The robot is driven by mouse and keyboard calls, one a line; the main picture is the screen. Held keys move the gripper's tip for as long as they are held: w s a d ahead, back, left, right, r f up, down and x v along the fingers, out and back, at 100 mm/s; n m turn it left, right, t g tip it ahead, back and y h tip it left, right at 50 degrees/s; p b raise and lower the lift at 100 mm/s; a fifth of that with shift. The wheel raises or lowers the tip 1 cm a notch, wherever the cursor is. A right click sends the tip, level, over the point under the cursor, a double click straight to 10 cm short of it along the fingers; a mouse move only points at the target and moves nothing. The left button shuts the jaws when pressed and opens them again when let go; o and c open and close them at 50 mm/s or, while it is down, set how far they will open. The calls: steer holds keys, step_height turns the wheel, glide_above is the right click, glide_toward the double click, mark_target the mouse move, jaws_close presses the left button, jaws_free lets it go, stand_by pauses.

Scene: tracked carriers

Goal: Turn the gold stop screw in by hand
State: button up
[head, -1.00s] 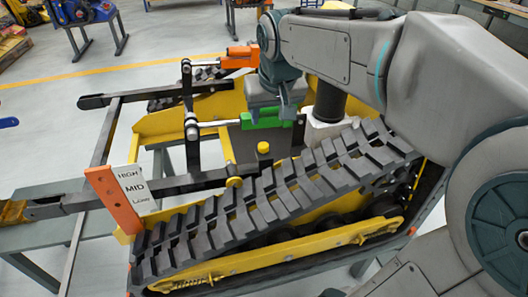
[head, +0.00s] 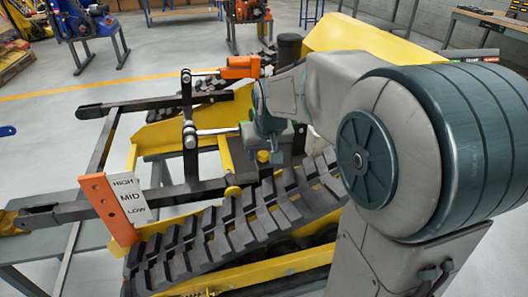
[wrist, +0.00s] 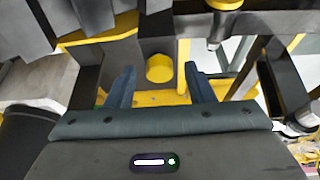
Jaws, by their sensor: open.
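The gold stop screw is a round gold-yellow knob (wrist: 160,68) in the wrist view, on a dark plate beside yellow frame parts. My gripper (wrist: 160,82) is open, with one blue-grey finger on each side of the knob in the picture. I cannot tell whether the fingers reach down around it, and no contact shows. In the head view my gripper (head: 269,157) points down over the yellow carrier, just above the black track (head: 250,215), and hides the knob there.
A sign (head: 131,195) reading HIGH, MID, LOW stands on an orange post (head: 107,208) at the left. An orange cylinder (head: 240,67) with a silver rod lies behind my gripper. Dark linkage bars (head: 185,135) stand to its left.

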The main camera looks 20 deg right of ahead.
steer(key=c, duration=1)
steer(key=shift+r+m+p, duration=0.15)
steer(key=shift+m+p, duration=0.15)
steer(key=shift+p, duration=0.2)
steer(key=shift+m+h+p, duration=0.3)
steer(key=shift+m+p, duration=0.2)
steer(key=shift+p, duration=0.15)
steer(key=shift+a+m+h+p, duration=0.15)
steer(key=shift+m+h+p, duration=0.35)
steer(key=shift+m+p, duration=0.5)
steer(key=m, duration=0.2)
steer(key=m+h, duration=0.1)
steer(key=m, duration=0.1)
steer(key=shift+w+a+f+g+b, duration=0.15)
steer(key=shift+f+g+b, duration=0.05)
steer(key=shift+g+b, duration=0.2)
steer(key=shift+m+g+h+b, duration=0.3)
steer(key=shift+m+g+h, duration=0.15)
steer(key=shift+m, duration=0.95)
steer(key=shift+r, duration=0.1)
